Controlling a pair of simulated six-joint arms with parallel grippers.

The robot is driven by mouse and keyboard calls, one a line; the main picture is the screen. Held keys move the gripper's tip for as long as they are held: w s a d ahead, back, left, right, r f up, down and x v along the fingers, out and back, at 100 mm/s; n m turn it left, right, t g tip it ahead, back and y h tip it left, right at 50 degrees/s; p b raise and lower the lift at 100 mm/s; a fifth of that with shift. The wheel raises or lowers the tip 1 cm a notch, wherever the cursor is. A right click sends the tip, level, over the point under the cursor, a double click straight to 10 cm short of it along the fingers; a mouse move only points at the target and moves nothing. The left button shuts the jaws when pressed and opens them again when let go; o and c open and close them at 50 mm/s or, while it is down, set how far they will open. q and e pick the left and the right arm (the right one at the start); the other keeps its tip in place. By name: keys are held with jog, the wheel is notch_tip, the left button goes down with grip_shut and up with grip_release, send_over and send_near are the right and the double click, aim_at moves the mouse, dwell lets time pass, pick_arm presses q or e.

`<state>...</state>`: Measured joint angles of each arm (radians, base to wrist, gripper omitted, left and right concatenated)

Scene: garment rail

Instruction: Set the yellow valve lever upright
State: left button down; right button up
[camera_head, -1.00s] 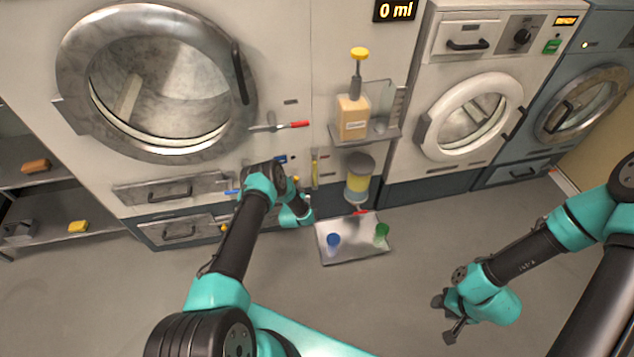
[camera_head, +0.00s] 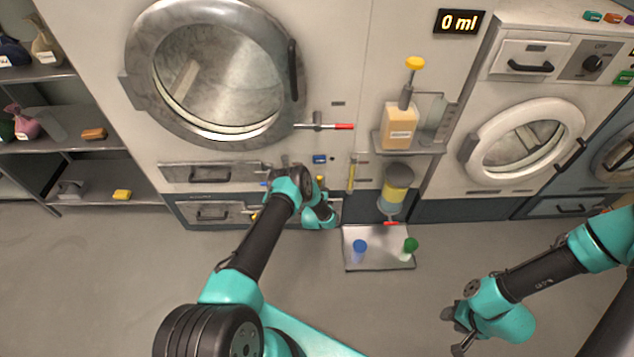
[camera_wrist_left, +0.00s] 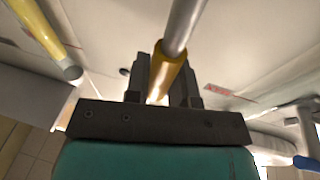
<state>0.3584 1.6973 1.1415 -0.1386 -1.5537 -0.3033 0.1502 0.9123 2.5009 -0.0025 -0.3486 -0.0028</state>
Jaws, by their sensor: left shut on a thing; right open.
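The yellow valve lever (camera_wrist_left: 167,74) shows in the left wrist view as a yellow-orange sleeve on a grey rod. My left gripper (camera_wrist_left: 163,88) is shut on the sleeve, with one dark finger on each side. In the head view my left wrist is against the lower front of the large washer, below the red-tipped lever, and largely hides the gripped lever. A small yellow bit (camera_head: 320,181) shows beside the wrist; I cannot tell whether it is the lever. The lever's tilt is unclear. My right gripper (camera_head: 459,331) is open and empty above the floor at the lower right.
A red-tipped lever (camera_head: 335,127) sits above the left wrist. A blue handle (camera_wrist_left: 306,163) is close by in the wrist view. A yellow gauge tube (camera_head: 352,173), a dispenser bottle (camera_head: 398,126) and a floor tray (camera_head: 379,262) are to the right.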

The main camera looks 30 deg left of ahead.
pick_arm(q)
jog(key=c, duration=1)
grip_release()
jog(key=v, duration=1.7)
jog(key=shift+s, duration=0.25)
jog(key=shift+w+r, duration=0.1)
jog(key=s+d+r+m+g+h, duration=0.1)
jog(key=s+d+r+g+h, duration=0.2)
jog(key=d+r+g+h, duration=0.45)
jog(key=s+d+r+g, duration=0.1)
jog(key=s+r+g, duration=0.2)
jog(key=s, duration=0.3)
jog(key=s+r+g+h, duration=0.1)
jog(key=s+r+g, duration=0.3)
jog(key=s, duration=0.3)
jog(key=s+d+r+g+h, duration=0.1)
jog(key=s+r+g, duration=0.3)
jog(key=s, duration=0.2)
jog(key=shift+s+d+r+m+h, duration=0.2)
jog(key=shift+d+r+m+h, duration=0.05)
jog(key=shift+d+r+m, duration=0.1)
